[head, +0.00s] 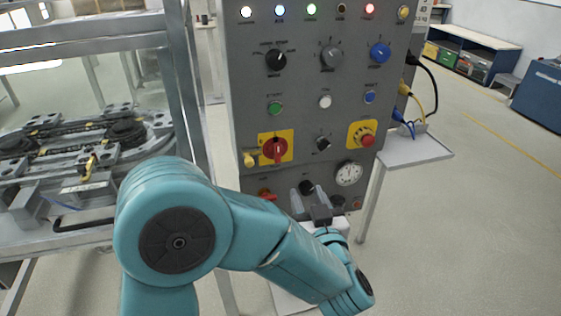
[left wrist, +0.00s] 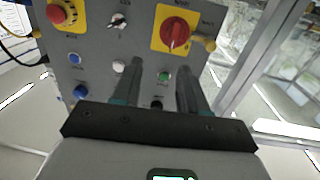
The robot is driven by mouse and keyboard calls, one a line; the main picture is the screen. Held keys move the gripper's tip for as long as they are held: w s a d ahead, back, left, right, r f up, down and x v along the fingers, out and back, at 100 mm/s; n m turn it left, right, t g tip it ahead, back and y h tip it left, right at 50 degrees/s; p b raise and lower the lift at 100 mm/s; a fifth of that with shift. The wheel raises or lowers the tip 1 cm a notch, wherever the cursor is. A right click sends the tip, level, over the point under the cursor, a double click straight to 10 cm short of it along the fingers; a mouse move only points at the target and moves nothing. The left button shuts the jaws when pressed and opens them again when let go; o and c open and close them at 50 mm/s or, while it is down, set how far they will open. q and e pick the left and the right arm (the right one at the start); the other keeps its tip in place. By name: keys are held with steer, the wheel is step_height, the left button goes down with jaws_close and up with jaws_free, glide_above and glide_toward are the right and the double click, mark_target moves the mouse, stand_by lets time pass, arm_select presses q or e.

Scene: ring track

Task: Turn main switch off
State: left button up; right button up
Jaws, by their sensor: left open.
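The main switch (head: 275,148) is a red rotary handle on a yellow square plate on the grey control panel (head: 240,90). Its handle looks upright. It also shows at the top of the left wrist view (left wrist: 176,31), with the picture turned over. A yellow piece hangs beside the plate. My left gripper (head: 308,190) is open and empty, in front of the lower panel, below and right of the main switch. In the left wrist view, its two fingers (left wrist: 160,68) point at the panel, with the switch beyond their tips. My right gripper is not in view.
A red emergency button (head: 366,138) on yellow sits right of the switch, with a small black selector (head: 323,143) between. A dial gauge (head: 348,174) is below. Cables plug into the right side above a small shelf (head: 415,150). A metal-framed machine (head: 80,150) stands left.

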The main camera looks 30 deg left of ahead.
mark_target(278, 147)
arm_select(q)
steer(key=shift+n+g+y, duration=0.4)
steer(key=shift+n+y, duration=0.1)
steer(key=shift+y, duration=0.2)
steer(key=x, duration=0.4)
steer(key=s+r+x, duration=0.1)
steer(key=x, duration=0.4)
steer(key=a+r+p+x, duration=0.1)
steer(key=x, duration=0.4)
steer(key=shift+s, duration=0.2)
steer(key=shift+x, duration=0.8)
steer(key=shift+w+f, duration=0.1)
jaws_close()
